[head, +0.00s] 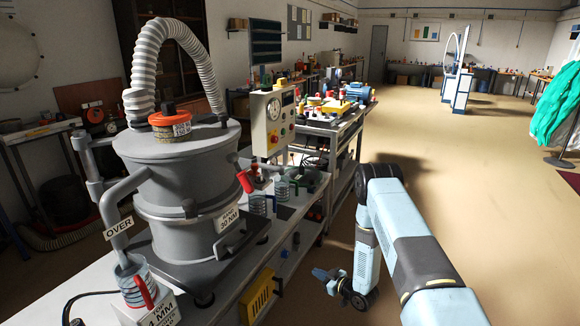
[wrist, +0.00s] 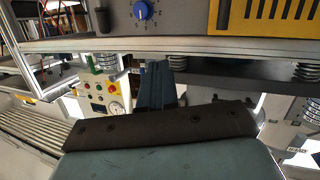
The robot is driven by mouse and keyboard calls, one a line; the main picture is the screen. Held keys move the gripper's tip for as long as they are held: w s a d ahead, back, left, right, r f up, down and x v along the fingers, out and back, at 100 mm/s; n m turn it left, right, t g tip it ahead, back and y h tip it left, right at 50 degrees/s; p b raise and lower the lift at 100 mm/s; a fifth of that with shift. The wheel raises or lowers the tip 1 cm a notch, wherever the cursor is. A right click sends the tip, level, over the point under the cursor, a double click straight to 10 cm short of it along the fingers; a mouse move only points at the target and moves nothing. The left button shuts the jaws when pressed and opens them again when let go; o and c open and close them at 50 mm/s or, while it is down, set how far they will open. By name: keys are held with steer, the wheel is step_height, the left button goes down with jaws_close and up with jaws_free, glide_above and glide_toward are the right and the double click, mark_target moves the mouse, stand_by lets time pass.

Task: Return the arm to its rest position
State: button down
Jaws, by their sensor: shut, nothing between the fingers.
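My arm (head: 410,255) is light blue with dark joints and reaches in from the lower right of the head view. It bends down at an elbow, and its forearm (head: 364,255) hangs beside the bench. My gripper (head: 322,277) is small and dark at the lower end, pointing left toward the bench's side. It is shut and empty. A gap to the bench shows in the picture.
A grey sieving machine (head: 175,200) with a ribbed hose stands on the bench (head: 75,290) at left. A control box (head: 272,120) and a cluttered second bench (head: 345,125) stand behind. The wrist view shows a blue knob (wrist: 143,10) on a panel close above. Open floor (head: 480,190) lies right.

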steer(key=w+d+r+h, duration=0.2)
steer(key=w+r, duration=0.1)
steer(key=r, duration=0.4)
steer(key=w+d+r+m+h, duration=0.1)
steer(key=w+r, duration=0.2)
steer(key=r, duration=0.3)
steer(key=w+d+r+h, duration=0.2)
steer(key=w+r, duration=0.1)
steer(key=r, duration=0.4)
steer(key=s+d+r+m+h, duration=0.2)
steer(key=s+r, duration=0.2)
steer(key=r, duration=0.6)
steer(key=s+d+r+m+g+h, duration=0.1)
steer(key=s+d+r+h, duration=0.2)
steer(key=r, duration=0.7)
steer(key=s+d+r+m+h, duration=0.15)
steer(key=s+r, duration=0.35)
steer(key=r, duration=0.5)
steer(key=s+r+m+g, duration=0.1)
steer(key=s+r, duration=0.2)
steer(key=s, duration=0.9)
steer(key=s+r+m+g, duration=0.2)
steer(key=s+r, duration=0.2)
steer(key=s, duration=0.8)
steer(key=s+r+m+g, duration=0.1)
steer(key=s+r+m, duration=0.1)
steer(key=s, duration=1.1)
steer(key=shift+r+g, duration=0.3)
steer(key=shift+r, duration=0.35)
steer(key=shift+d, duration=0.1)
